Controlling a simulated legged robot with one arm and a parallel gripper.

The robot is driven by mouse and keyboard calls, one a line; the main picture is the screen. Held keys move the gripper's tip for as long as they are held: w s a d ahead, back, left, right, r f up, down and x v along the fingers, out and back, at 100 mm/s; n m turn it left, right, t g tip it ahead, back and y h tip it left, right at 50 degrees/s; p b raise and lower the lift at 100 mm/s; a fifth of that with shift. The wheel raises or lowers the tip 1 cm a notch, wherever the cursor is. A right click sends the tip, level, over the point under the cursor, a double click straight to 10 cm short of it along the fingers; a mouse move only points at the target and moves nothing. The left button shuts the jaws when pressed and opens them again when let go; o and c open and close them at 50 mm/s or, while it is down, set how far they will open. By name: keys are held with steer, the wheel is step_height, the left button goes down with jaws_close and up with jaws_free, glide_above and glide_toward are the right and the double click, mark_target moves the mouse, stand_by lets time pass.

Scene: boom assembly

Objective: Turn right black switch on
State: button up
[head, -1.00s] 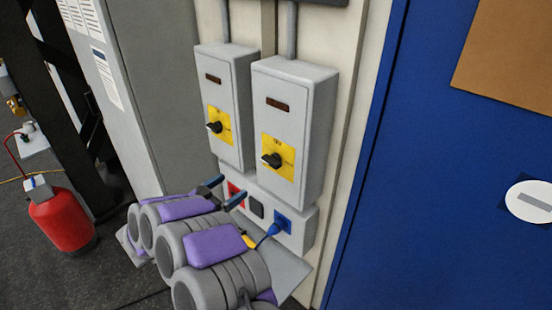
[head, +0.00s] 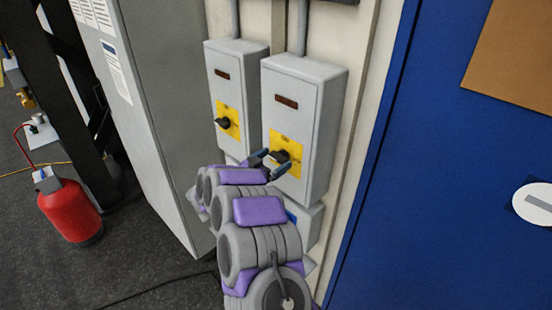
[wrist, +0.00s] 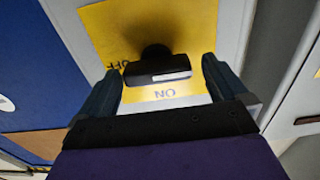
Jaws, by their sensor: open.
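The right black switch (head: 280,156) sits on a yellow plate (head: 291,148) on the right grey box (head: 312,120). My gripper (head: 268,163) is open in front of it, with the fingertips around the switch. In the wrist view the switch (wrist: 157,68) lies between the two fingers of my gripper (wrist: 163,85), with a gap on both sides. Its handle lies crosswise in that view. The plate shows "OFF" to the left and "ON" below, both upside down. The switch's far part is in shadow.
The left grey box (head: 226,90) has its own black switch (head: 222,122) on a yellow plate. A blue door (head: 420,220) stands to the right. A red fire extinguisher (head: 70,210) stands on the floor at left. My arm hides most of the socket panel below.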

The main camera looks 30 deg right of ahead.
steer(key=shift+x, duration=1.2)
steer(key=shift+s+a, duration=0.15)
steer(key=c, duration=0.9)
steer(key=shift+o, duration=0.2)
